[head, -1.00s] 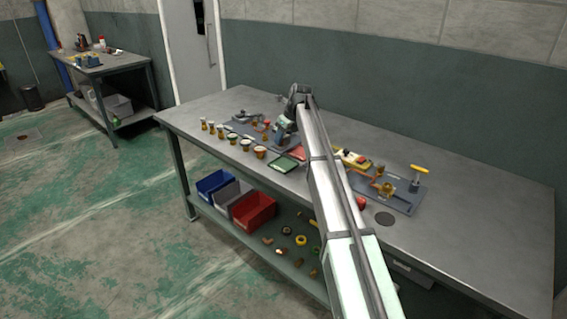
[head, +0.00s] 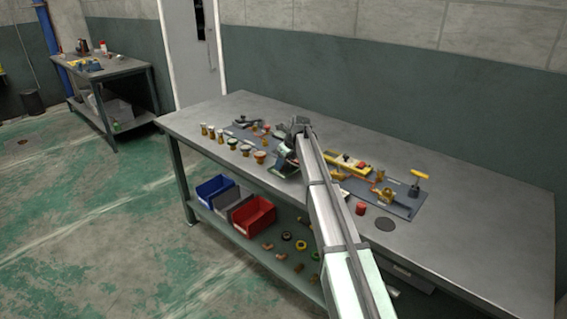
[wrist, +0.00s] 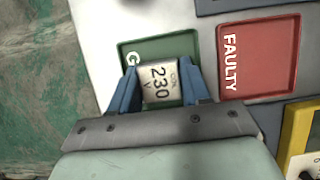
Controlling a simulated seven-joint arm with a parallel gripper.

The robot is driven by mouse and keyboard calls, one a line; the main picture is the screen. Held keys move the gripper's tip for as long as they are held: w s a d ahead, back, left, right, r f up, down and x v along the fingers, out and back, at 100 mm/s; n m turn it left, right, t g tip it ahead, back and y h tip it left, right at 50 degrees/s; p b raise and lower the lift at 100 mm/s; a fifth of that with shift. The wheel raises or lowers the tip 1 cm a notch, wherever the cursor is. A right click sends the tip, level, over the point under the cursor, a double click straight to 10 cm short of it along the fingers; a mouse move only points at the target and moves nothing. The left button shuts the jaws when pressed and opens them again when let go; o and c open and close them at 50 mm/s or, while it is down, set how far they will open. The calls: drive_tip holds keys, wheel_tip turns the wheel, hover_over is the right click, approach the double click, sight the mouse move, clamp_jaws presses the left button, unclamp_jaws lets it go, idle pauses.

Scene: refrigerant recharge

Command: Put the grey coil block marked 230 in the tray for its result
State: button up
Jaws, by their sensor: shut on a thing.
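The grey coil block (wrist: 158,82), marked "COIL 230 V", is held between the two blue fingers of my gripper (wrist: 161,86) in the wrist view. It is over the green tray (wrist: 130,50), whose lettering is mostly hidden behind the block; only a "G" shows. I cannot tell whether the block touches the tray floor. The red tray marked "FAULTY" (wrist: 257,75) lies to the right. In the head view my gripper (head: 284,160) is low over the bench, and its arm hides much of the trays.
Several brass fittings (head: 232,143) stand in a row at the bench's front left. A yellow device (wrist: 302,130) is close to my gripper's right. A dark fixture plate (head: 400,205) with brass parts lies further right. The bench's right end is clear.

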drive_tip(key=shift+f, duration=0.1)
drive_tip(key=o, duration=1.1)
drive_tip(key=v, duration=1.2)
